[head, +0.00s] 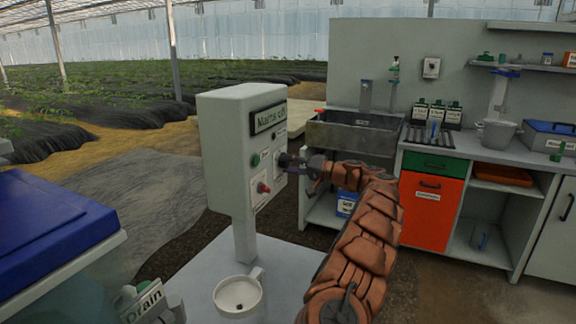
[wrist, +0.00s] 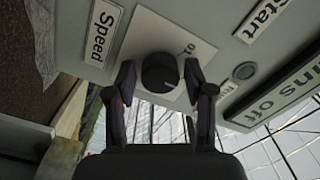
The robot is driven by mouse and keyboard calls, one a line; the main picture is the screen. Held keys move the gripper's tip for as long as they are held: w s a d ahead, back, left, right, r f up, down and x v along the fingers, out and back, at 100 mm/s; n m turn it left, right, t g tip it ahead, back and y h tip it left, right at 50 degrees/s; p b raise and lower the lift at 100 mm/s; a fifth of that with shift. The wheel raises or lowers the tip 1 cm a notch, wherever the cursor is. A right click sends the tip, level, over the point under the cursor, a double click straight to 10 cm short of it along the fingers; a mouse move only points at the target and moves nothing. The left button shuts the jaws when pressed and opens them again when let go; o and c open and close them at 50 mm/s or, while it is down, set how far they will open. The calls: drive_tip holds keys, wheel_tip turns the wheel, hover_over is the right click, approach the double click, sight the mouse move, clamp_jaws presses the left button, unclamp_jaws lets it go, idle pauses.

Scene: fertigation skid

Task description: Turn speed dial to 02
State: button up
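The speed dial (wrist: 160,72) is a round black knob on a pale plate, close up in the wrist view. A "Speed" label (wrist: 102,32) lies to its left, and a "01" mark (wrist: 187,50) shows at the plate's upper right. My gripper (wrist: 160,82) has its two fingers spread on either side of the dial, with visible space between the fingertips and the knob. In the head view my gripper (head: 296,162) is at the front of the grey control box (head: 225,150) and hides the dial.
A "Mains off" sign (head: 268,118) and a red knob (head: 263,188) are on the box face. A "Start" label (wrist: 263,20) and a round button (wrist: 244,71) lie right of the dial. A white cup-like vessel (head: 238,308) stands below; a sink bench (head: 350,135) is behind.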

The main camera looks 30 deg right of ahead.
drive_tip(key=shift+o, duration=0.7)
drive_tip(key=shift+a, duration=0.1)
drive_tip(key=v, duration=1.2)
